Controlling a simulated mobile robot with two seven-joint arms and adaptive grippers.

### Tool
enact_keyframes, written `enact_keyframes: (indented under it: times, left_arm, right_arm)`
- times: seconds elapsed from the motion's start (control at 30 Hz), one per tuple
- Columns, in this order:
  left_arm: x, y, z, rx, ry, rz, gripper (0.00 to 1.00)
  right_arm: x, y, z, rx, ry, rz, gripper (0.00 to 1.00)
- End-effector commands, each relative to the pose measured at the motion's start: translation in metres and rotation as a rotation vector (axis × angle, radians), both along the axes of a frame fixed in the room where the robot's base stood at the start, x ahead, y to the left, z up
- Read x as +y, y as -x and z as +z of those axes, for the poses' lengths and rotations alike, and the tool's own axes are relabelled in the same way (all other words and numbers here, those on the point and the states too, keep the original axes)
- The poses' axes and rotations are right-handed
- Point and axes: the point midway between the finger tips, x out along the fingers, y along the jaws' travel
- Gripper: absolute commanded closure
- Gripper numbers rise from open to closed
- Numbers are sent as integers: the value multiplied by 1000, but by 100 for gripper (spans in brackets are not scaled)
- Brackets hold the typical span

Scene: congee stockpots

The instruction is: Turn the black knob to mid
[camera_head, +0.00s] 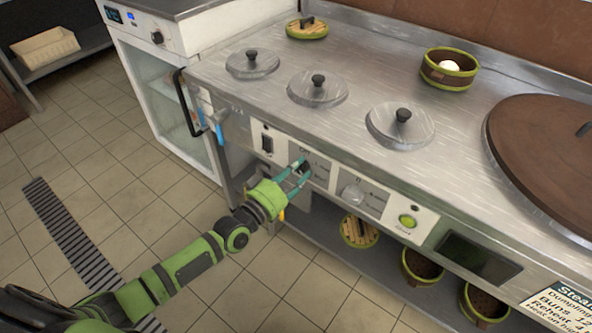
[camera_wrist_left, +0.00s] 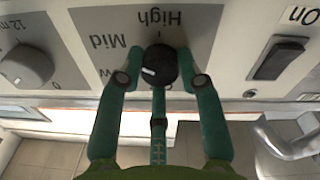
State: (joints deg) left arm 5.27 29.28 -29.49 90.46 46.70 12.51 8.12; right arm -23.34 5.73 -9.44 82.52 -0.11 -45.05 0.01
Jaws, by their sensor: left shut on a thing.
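The black knob (camera_wrist_left: 154,64) sits on a grey plate on the steamer's front panel. It also shows small and partly covered in the head view (camera_head: 305,167). Its white mark points left in the wrist view, toward the side with the "Mid" label (camera_wrist_left: 107,42) and a partly hidden label ending in "w". The "High" label (camera_wrist_left: 160,18) is above the knob in that view. My left gripper (camera_wrist_left: 160,72) has a green finger on each side of the knob and is shut on it. My right gripper is not in view.
A black rocker switch (camera_wrist_left: 279,58) and a grey knob (camera_wrist_left: 27,65) flank the plate. A green button (camera_head: 407,221) is farther right. A black handle (camera_head: 188,104) sticks out at the counter's left corner. Round lids and a bamboo steamer (camera_head: 449,68) stand on the counter.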

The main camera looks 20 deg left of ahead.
Motion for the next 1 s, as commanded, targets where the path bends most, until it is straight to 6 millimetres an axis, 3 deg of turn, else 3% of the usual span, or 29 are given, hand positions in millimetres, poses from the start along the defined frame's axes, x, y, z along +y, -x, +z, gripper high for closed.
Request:
enact_keyframes:
  times: [0.03,0.37,0.4,0.43,0.77,1.0]
  left_arm:
    - [3,-4,9,-21,8,8,96]
    - [3,-4,9,-21,8,8,96]
    - [3,-4,9,-21,8,8,47]
    - [3,-4,9,-20,8,8,40]
    - [2,-1,4,-8,4,4,40]
    - [13,27,0,-4,3,3,40]
  right_arm:
    - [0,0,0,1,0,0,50]
    - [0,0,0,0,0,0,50]
    - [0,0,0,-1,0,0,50]
    - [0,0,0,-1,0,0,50]
    - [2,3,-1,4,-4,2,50]
    - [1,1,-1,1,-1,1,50]
